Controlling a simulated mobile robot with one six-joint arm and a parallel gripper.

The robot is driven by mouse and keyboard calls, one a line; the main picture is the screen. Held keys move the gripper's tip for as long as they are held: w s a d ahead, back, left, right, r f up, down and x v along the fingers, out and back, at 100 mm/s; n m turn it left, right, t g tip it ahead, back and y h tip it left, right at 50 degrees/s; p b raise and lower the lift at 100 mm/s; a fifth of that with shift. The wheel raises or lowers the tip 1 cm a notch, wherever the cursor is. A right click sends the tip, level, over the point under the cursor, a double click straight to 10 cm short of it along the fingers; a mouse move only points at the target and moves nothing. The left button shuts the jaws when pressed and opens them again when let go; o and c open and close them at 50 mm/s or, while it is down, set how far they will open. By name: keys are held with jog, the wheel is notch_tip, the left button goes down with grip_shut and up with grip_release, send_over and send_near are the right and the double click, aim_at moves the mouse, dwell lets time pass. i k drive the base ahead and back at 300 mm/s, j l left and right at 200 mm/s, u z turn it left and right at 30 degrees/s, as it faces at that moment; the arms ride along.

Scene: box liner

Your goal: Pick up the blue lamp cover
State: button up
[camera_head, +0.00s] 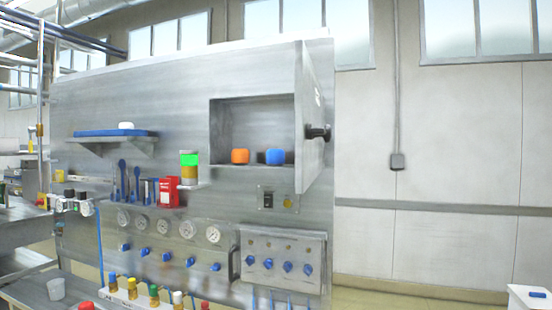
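A blue rounded cover (275,156), which looks like the blue lamp cover, sits on the floor of an open recessed cabinet (250,110) in the grey metal panel. An orange cover (240,156) of similar shape stands to its left, with a small gap between them. The cabinet door (312,120) stands open on the right side, with a black handle (318,132). My gripper is not in view.
Left of the cabinet, a small ledge holds a green and yellow cylinder (189,167), near a red box (169,191) and blue tools. A shelf (112,139) holds a blue tray. Gauges (213,234) and blue knobs lie below. The open door juts out beside the cabinet.

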aim_at(274, 157)
jog(key=i+j+z, duration=0.2)
jog(key=i+j, duration=1.35)
